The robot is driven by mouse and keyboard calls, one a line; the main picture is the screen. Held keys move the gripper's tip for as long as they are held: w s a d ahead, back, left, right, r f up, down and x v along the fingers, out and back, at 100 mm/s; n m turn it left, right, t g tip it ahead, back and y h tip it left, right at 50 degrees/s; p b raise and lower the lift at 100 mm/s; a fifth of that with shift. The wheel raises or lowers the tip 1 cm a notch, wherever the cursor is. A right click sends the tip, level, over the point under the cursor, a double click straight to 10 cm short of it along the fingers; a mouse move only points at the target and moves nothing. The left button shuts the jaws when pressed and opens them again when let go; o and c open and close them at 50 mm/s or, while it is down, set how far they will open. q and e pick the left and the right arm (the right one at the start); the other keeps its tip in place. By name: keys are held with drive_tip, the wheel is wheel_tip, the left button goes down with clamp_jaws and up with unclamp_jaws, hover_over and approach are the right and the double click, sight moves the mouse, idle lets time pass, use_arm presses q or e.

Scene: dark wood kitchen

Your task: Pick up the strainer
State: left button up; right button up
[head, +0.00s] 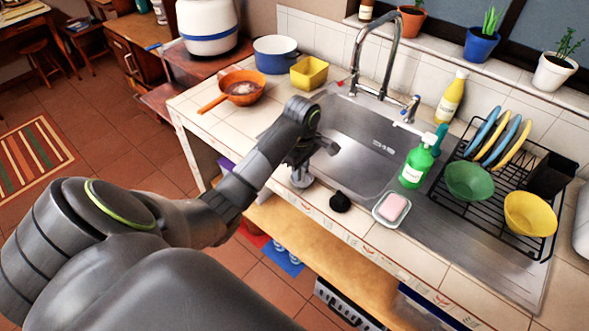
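My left arm reaches in from the left, and its dark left gripper (322,148) hangs over the near left edge of the sink. Its fingers are small and dark here, so I cannot tell whether they are open or shut. A small silvery metal piece (302,178), possibly the strainer, is on the counter just below the gripper, partly hidden by it. I cannot tell whether they touch. A small black round piece (340,202) lies on the counter's front edge, to the right of the silvery piece. My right gripper is not in view.
The steel sink (365,150) has a tall faucet (386,45) behind it. A green bottle (417,163) and a soap dish (379,212) stand to the right, before a dish rack (500,190). An orange pan (240,88) and yellow container (309,73) sit left.

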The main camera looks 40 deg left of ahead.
use_arm(q)
drive_tip(key=shift+s+d+r, duration=0.2)
drive_tip(key=shift+d+r, duration=0.05)
drive_tip(key=shift+d, duration=0.2)
drive_tip(key=shift+c, duration=1.4)
clamp_jaws()
